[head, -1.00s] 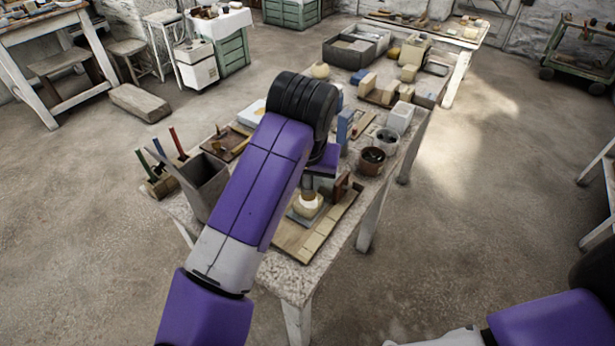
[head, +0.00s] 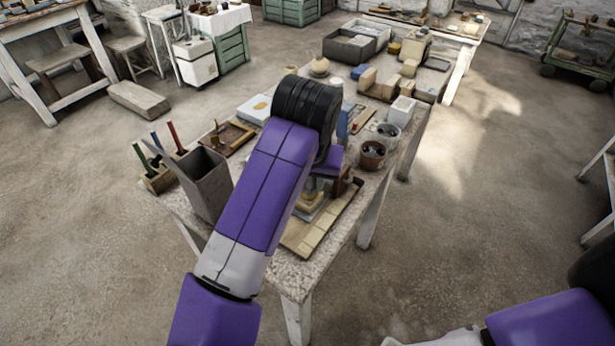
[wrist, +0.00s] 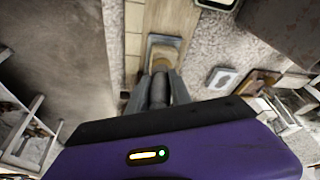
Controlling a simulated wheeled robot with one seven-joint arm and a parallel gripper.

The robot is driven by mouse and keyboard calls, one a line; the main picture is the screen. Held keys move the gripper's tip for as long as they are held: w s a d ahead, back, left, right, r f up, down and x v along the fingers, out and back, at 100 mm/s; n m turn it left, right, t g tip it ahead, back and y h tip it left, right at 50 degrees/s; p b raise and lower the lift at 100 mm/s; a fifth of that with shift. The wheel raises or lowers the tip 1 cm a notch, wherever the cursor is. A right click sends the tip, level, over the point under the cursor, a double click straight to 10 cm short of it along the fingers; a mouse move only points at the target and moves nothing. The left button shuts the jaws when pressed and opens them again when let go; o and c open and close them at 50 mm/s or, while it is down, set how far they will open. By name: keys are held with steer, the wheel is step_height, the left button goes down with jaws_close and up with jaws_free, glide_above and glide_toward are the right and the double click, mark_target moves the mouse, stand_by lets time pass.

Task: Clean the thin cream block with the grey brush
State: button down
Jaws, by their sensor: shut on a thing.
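My gripper (wrist: 158,80) reaches down over the near part of the stone-topped table. It is shut on a dark grey cylinder (wrist: 158,94), which looks like the handle of the grey brush; its lower end is hard to make out. Just beyond the fingertips in the wrist view is a thin cream block (wrist: 165,54) on a grey square plate (wrist: 152,40). In the head view the cream block (head: 311,203) shows partly below my gripper. I cannot tell whether the brush touches it.
A row of pale tiles on a board (head: 318,232) lies close by. A tall grey bin (head: 207,183) and a holder with coloured handles (head: 160,178) stand at the left. A brown pot (head: 373,154) stands right, with blocks behind.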

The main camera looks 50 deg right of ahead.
steer(key=shift+w+p, duration=0.3)
steer(key=shift+w, duration=1.3)
steer(key=shift+f, duration=0.2)
steer(key=shift+s, duration=0.1)
steer(key=shift+s, duration=2.45)
steer(key=shift+w+a, duration=0.1)
steer(key=shift+w, duration=2.45)
steer(key=shift+r, duration=0.1)
